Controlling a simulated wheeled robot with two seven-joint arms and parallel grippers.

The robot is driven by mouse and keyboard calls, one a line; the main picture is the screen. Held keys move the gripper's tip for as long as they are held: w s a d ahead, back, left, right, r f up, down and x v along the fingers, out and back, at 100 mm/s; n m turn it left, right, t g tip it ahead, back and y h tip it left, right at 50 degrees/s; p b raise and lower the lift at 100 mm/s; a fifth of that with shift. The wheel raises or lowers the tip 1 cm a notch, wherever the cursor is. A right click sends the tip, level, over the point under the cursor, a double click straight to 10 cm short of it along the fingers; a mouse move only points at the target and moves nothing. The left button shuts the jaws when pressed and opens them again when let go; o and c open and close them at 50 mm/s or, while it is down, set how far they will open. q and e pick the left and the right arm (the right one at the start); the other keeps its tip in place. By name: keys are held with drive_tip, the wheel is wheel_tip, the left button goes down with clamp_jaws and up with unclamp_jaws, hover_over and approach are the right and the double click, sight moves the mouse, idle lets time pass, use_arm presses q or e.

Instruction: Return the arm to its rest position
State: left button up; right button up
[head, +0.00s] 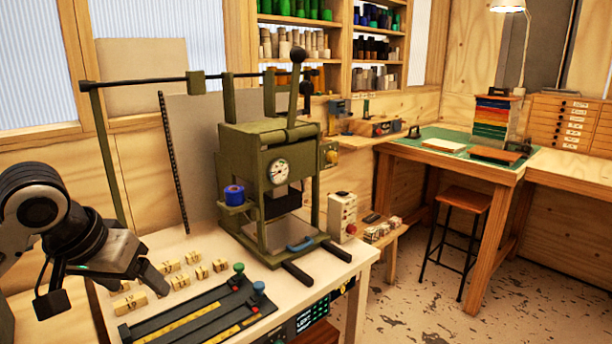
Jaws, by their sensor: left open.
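My left arm comes in from the left edge. Its dark left gripper (157,281) points down to the right, low over the left end of the white table (345,268). The jaws are open, seen partly from behind, and I see nothing held between them. Small wooden blocks (182,281) with dark marks lie close by the fingertips; I cannot tell whether any touches. A blue foil roll (234,194) sits on a small side holder of the green press (262,143). My right gripper is not in view.
Black rails with yellow scales (200,318) and green and blue knobs lie at the table's front. A white control box (342,215) stands right of the press. Shelves of rolls (295,43) hang behind. A stool (461,203) stands by the far wooden bench (500,172).

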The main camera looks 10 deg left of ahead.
use_arm(q)
drive_tip(key=w+d+f+m+t+h, duration=0.1)
drive_tip(key=d+f, duration=0.3)
drive_tip(key=f, duration=0.5)
drive_tip(key=w+d+f+t+h, duration=0.1)
drive_tip(key=d+f, duration=0.3)
drive_tip(key=f, duration=0.5)
drive_tip(key=s+d+f+m+t, duration=0.1)
drive_tip(key=s+d+f, duration=0.3)
drive_tip(key=s+f, duration=0.3)
drive_tip(key=s+d+f+m+t, duration=0.1)
drive_tip(key=s+d+f, duration=0.4)
drive_tip(key=s+f, duration=0.3)
drive_tip(key=shift+f+t, duration=0.2)
drive_tip(key=shift+t, duration=0.2)
